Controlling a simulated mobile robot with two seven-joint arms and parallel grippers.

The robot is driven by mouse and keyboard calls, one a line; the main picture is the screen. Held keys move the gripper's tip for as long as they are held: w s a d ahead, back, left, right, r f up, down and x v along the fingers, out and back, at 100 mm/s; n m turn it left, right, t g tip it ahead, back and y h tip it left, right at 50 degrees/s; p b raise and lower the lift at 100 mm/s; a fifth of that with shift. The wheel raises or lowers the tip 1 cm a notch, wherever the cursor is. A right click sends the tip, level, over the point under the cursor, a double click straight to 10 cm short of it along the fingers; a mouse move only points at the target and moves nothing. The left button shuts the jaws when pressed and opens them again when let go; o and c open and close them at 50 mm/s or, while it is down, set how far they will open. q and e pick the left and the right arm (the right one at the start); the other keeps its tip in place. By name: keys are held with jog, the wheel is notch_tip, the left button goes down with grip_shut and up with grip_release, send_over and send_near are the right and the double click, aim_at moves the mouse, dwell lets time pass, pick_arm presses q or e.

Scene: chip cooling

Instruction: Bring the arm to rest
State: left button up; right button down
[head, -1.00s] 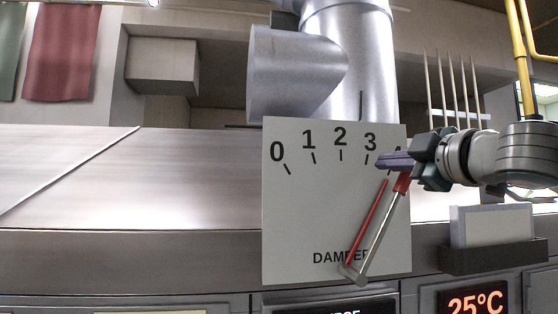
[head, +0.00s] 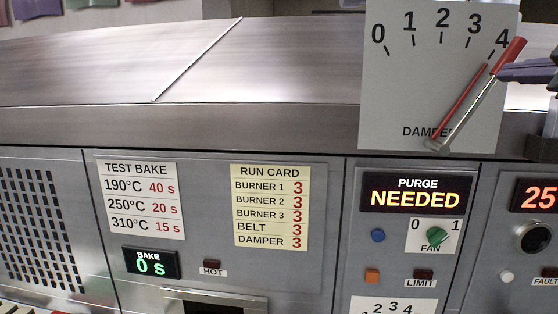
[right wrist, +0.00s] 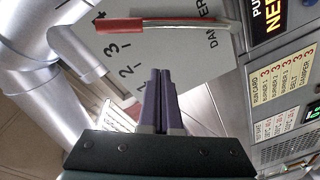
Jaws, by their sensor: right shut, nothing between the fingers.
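The damper plate (head: 400,95) carries a 0 to 4 scale. Its silver lever (head: 465,110) leans right, with its red end (head: 511,52) beside the 4. A thin red pointer (head: 465,92) points between 3 and 4. My right gripper (head: 502,72) enters at the right edge of the head view, its purple fingertips close to the lever just below the red end; contact cannot be told. In the right wrist view the fingers (right wrist: 159,75) are shut and empty, with the lever's red end (right wrist: 120,26) beyond them. My left gripper is out of view.
A large metal duct (right wrist: 35,60) stands near the gripper in the wrist view.

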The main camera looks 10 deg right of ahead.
jog(key=s+a+f+m+g+p, duration=0.1)
jog(key=s+a+f+g, duration=0.1)
jog(key=s+a+f, duration=0.35)
jog(key=s+a+f+m+g, duration=0.2)
jog(key=s+a+f+g, duration=0.1)
jog(key=f, duration=0.6)
jog(key=s+a+f+m+g+p, duration=0.1)
jog(key=s+a+f+g, duration=0.1)
jog(key=s+a+f, duration=0.35)
jog(key=s+a+f+m+g+y, duration=0.1)
jog(key=s+a+f+m+g, duration=0.1)
jog(key=s, duration=0.7)
jog(key=s+a+f+m+g+y, duration=0.1)
jog(key=s+a+f+g, duration=0.2)
jog(key=s, duration=0.6)
notch_tip(320, 180, down, 2)
jog(key=shift+f+m+g+p, duration=0.25)
jog(key=shift+m+g+p, duration=0.15)
jog(key=shift+g, duration=0.7)
jog(key=shift+d, duration=0.1)
